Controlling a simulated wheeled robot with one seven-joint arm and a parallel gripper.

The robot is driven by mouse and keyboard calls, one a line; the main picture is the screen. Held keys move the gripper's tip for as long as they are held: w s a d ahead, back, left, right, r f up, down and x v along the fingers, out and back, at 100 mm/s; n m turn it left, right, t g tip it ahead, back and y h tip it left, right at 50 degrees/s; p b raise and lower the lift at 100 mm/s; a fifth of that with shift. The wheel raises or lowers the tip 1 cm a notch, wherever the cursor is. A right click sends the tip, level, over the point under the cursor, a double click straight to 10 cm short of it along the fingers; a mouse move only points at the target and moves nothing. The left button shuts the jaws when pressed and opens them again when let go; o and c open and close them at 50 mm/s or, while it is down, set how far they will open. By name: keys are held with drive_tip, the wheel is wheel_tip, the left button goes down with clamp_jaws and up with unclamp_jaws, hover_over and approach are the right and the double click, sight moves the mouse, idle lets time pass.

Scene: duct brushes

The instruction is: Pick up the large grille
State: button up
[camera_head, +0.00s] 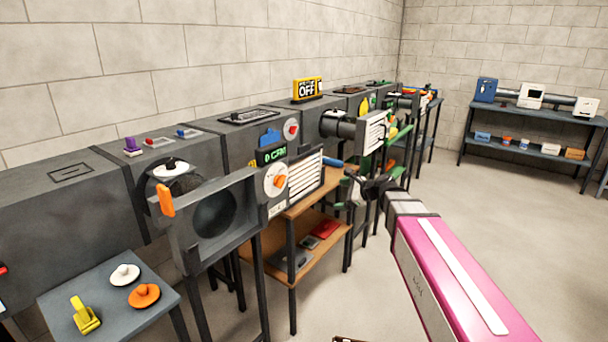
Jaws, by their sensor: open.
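A white slatted grille (306,175) stands upright on the front of the duct box in the middle of the view. A second white slatted grille (374,132) stands further back to its right. The nearer one looks larger in the picture, but I cannot tell for sure which is the large grille. My gripper (354,188) is open, to the right of the nearer grille and in front of the wooden shelf table. It appears apart from both grilles. Its fingers are small and dark here, and I see nothing held between them.
The wooden shelf table (323,232) stands below the nearer grille. An open duct frame (214,216) juts out at the left. A side table (60,293) holds a yellow piece and two discs. A shelf unit (543,111) stands at the back right. The floor at right is clear.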

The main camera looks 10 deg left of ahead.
sight(305, 146)
drive_tip(key=w+a+r+m+y, duration=0.1)
drive_tip(key=w+a+r+m, duration=0.1)
drive_tip(key=a+r, duration=0.2)
drive_tip(key=w+a+r+m+t+y, duration=0.1)
drive_tip(key=w+a+r+m+y, duration=0.1)
drive_tip(key=a+r+m, duration=0.1)
drive_tip(key=w+a+r+m+t+y, duration=0.1)
drive_tip(key=w+a+r+m, duration=0.1)
drive_tip(key=a+r, duration=0.4)
drive_tip(key=shift+w+a+r+m+y, duration=0.1)
drive_tip(key=shift+w+r+m+y, duration=0.15)
drive_tip(key=shift+r, duration=0.25)
drive_tip(key=shift+r+x, duration=0.2)
drive_tip(key=shift+x, duration=2.35)
drive_tip(key=c, duration=1)
